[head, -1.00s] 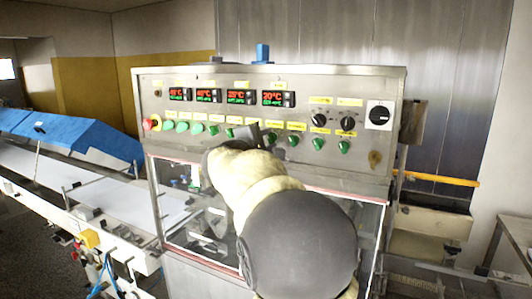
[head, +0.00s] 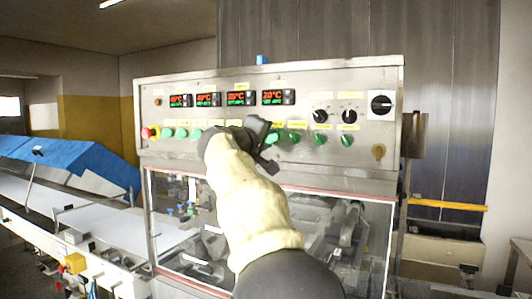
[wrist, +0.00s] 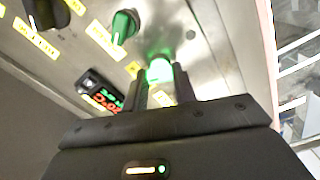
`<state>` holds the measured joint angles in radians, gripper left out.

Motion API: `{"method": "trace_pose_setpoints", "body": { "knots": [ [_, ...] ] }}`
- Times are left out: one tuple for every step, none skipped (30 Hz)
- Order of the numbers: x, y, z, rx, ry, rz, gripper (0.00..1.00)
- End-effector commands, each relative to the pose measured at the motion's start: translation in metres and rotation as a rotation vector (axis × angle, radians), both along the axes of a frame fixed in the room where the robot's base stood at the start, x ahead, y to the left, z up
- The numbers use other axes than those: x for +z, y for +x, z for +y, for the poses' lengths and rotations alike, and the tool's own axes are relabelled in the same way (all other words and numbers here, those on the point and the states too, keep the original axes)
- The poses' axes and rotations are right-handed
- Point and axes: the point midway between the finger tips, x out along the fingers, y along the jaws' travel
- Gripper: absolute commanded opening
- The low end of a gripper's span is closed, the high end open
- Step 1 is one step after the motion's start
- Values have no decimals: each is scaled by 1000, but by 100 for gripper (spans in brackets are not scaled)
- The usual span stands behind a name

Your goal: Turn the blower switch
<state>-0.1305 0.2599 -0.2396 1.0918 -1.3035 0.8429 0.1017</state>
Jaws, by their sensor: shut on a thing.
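The control panel (head: 180,115) carries a row of green switches with yellow labels, too small to read in the head view. My gripper (head: 262,140) is at the middle of this row and hides some of the switches. In the wrist view, my gripper (wrist: 160,88) has its two dark fingers shut on a brightly lit green switch (wrist: 159,69). An unlit green switch (wrist: 124,25) stands apart from the fingers, up and to the left. I cannot read which label belongs to the gripped switch.
Red and green temperature displays (head: 240,98) sit above the switch row. Black knobs (head: 320,116) and a larger black rotary switch (head: 381,105) are at the right. A red emergency button (head: 146,133) is at the left. A clear window (head: 330,225) lies below the panel.

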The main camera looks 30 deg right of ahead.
Motion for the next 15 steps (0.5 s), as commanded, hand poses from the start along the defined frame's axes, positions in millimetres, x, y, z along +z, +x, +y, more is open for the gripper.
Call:
{"method": "trace_pose_setpoints", "body": {
  "knots": [
    [-5, 1, 0, 0, 18, -21, 4],
    [-5, 1, 0, 0, 28, -33, 4],
    [-4, 1, 0, 0, 40, -47, 4],
    [-4, 1, 0, -1, 48, -57, 4],
    [-4, 1, 0, -1, 55, -66, 4],
    [-4, 1, 0, -1, 62, -76, 4],
    [-3, 1, 0, -1, 68, -81, 4],
    [-3, 1, 0, -1, 72, -87, 4],
    [-3, 1, 0, -1, 77, -92, 4],
    [-3, 1, 0, -1, 80, -96, 4],
    [-2, 1, 0, -1, 82, -98, 4],
    [-2, 1, 0, -1, 84, -101, 4],
    [-2, 1, 0, -1, 85, -102, 4],
    [-2, 1, 0, -1, 86, -103, 4],
    [-2, 1, 0, -1, 86, -103, 4]
  ]
}}
